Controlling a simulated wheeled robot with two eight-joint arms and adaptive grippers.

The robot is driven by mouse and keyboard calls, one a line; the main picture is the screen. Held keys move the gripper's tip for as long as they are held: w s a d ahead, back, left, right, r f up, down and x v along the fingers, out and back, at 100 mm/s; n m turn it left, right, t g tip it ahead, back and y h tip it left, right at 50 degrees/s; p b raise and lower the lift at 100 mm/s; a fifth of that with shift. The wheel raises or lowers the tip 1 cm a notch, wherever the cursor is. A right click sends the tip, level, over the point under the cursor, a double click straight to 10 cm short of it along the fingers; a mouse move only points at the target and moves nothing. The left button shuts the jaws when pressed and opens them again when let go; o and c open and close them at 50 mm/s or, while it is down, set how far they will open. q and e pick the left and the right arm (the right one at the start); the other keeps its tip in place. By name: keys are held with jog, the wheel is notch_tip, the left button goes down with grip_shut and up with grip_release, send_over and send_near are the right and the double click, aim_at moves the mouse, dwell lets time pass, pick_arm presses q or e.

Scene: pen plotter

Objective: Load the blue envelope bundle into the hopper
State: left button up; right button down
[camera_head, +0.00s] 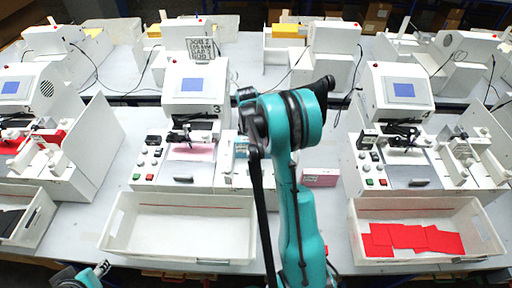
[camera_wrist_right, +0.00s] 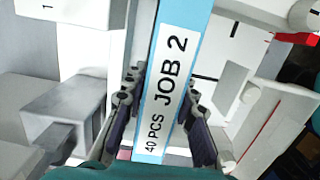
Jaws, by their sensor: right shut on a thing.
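The blue envelope bundle (camera_wrist_right: 196,22) has a white label reading "JOB 2, 40 PCS" and fills the middle of the right wrist view. My right gripper (camera_wrist_right: 160,105) is shut on it, one dark finger on each side. White walls of the hopper area (camera_wrist_right: 95,50) stand on both sides of the bundle. Whether the bundle touches its floor cannot be told. In the head view a small light-blue patch of the bundle (camera_head: 241,147) shows beside my teal right arm, which hides most of the hopper and gripper. My left gripper (camera_head: 101,268) is at the bottom left, away from the machines; its jaws are unclear.
The middle plotter (camera_head: 197,88), marked 3, has a pink sheet on its bed. An empty white tray (camera_head: 120,238) stands before it. A pink box (camera_head: 320,177) lies right of my arm. The right tray (camera_head: 365,258) holds several red envelopes. More plotters stand left, right and behind.

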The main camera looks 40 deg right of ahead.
jog(key=c, duration=1.5)
grip_release()
jog(key=shift+f, duration=0.1)
